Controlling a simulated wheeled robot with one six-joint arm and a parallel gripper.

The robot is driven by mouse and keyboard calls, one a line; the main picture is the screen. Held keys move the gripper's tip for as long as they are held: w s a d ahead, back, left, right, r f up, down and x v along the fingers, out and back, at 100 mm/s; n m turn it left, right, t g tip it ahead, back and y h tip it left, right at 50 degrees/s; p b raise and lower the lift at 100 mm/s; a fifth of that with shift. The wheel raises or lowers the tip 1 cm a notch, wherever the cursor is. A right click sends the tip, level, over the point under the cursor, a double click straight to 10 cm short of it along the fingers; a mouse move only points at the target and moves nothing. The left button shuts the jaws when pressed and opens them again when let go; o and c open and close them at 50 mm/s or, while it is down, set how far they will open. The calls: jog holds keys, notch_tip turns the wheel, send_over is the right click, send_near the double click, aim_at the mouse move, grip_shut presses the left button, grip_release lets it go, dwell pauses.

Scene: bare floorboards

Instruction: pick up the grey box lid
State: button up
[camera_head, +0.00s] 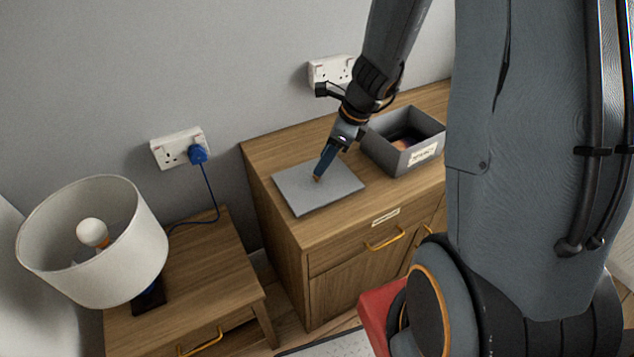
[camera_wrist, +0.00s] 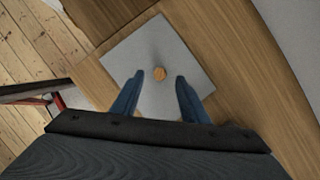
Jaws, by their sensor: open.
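The grey box lid (camera_head: 335,187) lies flat on top of the wooden cabinet, near its left end. I cannot tell how high the fingertips are above the lid.
An open grey box (camera_head: 375,152) with a label stands right of the lid on the cabinet (camera_head: 262,157). Wall sockets (camera_head: 328,70) are behind. A lower bedside table (camera_head: 218,262) with a white lamp (camera_head: 75,262) stands to the left. A red object (camera_head: 378,312) is below, in front.

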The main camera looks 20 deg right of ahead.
aim_at(317, 179)
jog(key=shift+d+x, duration=0.2)
jog(key=shift+x, duration=2.15)
jog(key=shift+s+f, duration=0.1)
grip_shut()
